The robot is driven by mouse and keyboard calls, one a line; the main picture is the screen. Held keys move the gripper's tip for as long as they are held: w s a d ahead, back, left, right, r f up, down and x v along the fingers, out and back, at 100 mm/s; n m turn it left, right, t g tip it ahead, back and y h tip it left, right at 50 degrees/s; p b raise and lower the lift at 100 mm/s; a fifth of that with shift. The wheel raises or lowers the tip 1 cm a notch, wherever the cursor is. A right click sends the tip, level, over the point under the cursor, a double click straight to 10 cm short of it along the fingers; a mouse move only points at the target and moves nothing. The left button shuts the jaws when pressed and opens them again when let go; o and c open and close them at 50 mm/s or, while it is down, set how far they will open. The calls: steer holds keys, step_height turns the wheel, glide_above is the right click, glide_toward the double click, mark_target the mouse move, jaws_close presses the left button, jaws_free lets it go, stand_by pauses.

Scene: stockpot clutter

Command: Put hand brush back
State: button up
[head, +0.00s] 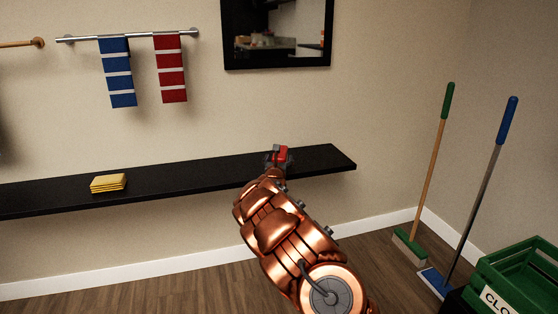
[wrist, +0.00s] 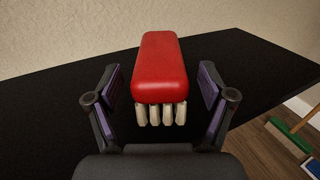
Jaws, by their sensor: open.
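The hand brush (wrist: 160,70) has a red body with pale bristle tufts at its near end. In the wrist view it is on or just above the black shelf (wrist: 250,70), between the two fingers of my gripper (wrist: 160,100). The fingers are spread, with a gap on both sides of the brush. In the head view the red brush (head: 281,154) shows small beyond my arm, near the right part of the shelf (head: 220,172). My gripper (head: 276,160) is there too, partly hidden by my arm.
A stack of yellow sponges or cloths (head: 108,183) lies on the shelf's left part. Blue (head: 118,72) and red (head: 171,68) striped towels hang above. A green broom (head: 411,246), a blue mop (head: 435,282) and a green crate (head: 520,277) stand at right.

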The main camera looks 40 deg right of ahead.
steer(key=shift+r, duration=0.1)
steer(key=shift+a+r, duration=0.1)
steer(key=shift+a, duration=0.05)
steer(key=p+v, duration=0.3)
steer(key=v, duration=0.8)
steer(key=shift+s+a, duration=0.3)
